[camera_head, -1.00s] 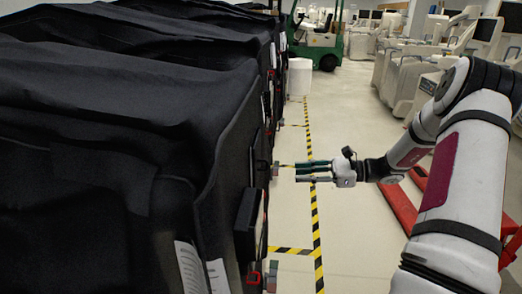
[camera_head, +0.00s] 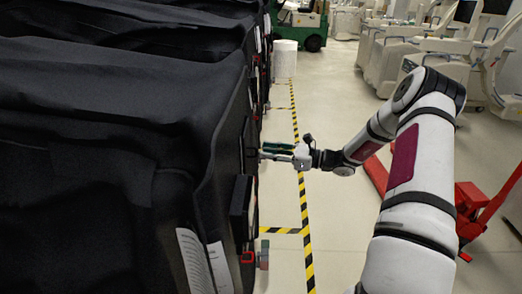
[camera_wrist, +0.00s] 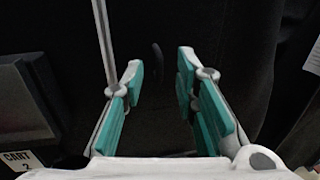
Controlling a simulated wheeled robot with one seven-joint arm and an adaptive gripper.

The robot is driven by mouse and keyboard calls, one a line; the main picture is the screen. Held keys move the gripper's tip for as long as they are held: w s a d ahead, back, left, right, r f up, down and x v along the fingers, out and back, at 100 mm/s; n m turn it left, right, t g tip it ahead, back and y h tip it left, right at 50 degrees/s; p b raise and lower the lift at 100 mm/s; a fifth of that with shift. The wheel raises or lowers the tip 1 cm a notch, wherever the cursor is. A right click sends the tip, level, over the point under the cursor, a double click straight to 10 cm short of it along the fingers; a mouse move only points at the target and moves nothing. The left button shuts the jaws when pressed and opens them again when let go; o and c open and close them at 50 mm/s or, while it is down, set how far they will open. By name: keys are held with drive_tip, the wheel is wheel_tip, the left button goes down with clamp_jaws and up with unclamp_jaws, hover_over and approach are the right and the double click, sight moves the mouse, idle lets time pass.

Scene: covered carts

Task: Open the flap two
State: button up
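The black fabric cover of the near cart (camera_head: 110,130) fills the left of the head view, with its side facing the aisle. My gripper (camera_head: 262,151) points left at this side, its fingertips close to the fabric; I cannot tell whether they touch. In the wrist view my gripper (camera_wrist: 160,68) is open, its teal-padded fingers apart. A small dark curved piece (camera_wrist: 157,62), perhaps a tab or handle of the flap, shows between the fingers against the black fabric. A label reading "CART 2" (camera_wrist: 20,161) is at the lower left.
A dark box (camera_head: 240,208) sticks out of the cart's side, nearer than my gripper. A red pallet jack (camera_head: 470,205) is at the right. The aisle floor beside the striped tape (camera_head: 304,215) is clear.

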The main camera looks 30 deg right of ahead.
drive_tip(key=shift+x, duration=1.6)
clamp_jaws()
